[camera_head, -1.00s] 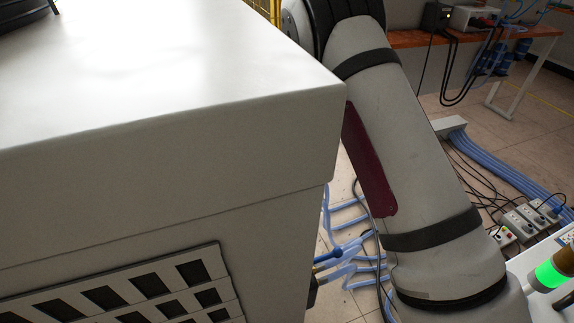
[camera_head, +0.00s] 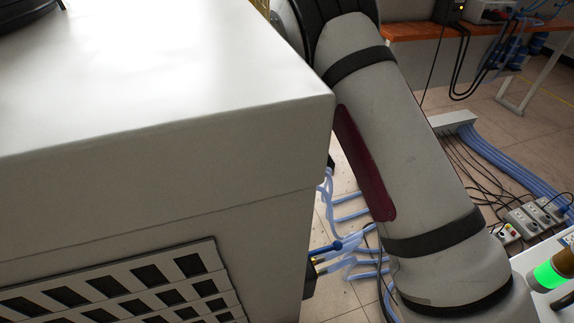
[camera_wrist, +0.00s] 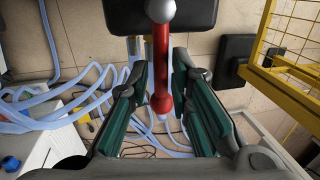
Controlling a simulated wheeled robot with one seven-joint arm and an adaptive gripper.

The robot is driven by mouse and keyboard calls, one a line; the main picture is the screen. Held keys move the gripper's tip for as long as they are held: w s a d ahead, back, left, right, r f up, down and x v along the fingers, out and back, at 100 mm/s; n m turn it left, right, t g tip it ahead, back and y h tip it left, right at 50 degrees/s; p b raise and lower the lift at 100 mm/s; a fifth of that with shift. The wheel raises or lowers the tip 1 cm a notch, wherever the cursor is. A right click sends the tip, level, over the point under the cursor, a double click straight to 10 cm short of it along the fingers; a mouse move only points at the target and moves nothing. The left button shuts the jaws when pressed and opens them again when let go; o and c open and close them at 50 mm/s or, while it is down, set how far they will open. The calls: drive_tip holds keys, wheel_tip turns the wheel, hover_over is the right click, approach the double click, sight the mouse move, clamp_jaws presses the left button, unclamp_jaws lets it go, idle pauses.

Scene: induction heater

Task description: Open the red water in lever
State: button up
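The red lever (camera_wrist: 161,70) shows in the wrist view as a red bar with a grey rounded pivot at its top and a red ball end at its bottom. My gripper (camera_wrist: 160,85) is open, with one green-padded finger on each side of the lever. Gaps show between the lever and both fingers, at least in this view; the depth between them is hard to judge. The lever is not visible in the head view, where the heater cabinet (camera_head: 150,190) and my arm fill much of the picture.
Pale blue hoses (camera_wrist: 60,115) run left of the gripper in the wrist view. A yellow mesh frame (camera_wrist: 290,60) and a black block (camera_wrist: 233,60) stand to the right. In the head view, my arm passes close beside the cabinet's right edge; power strips (camera_head: 530,220) lie farther right.

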drive_tip(key=shift+o, duration=0.2)
wheel_tip(320, 180, up, 12)
drive_tip(key=s, duration=0.2)
drive_tip(key=shift+d, duration=0.25)
drive_tip(key=shift+s+f, duration=0.1)
idle(0.4)
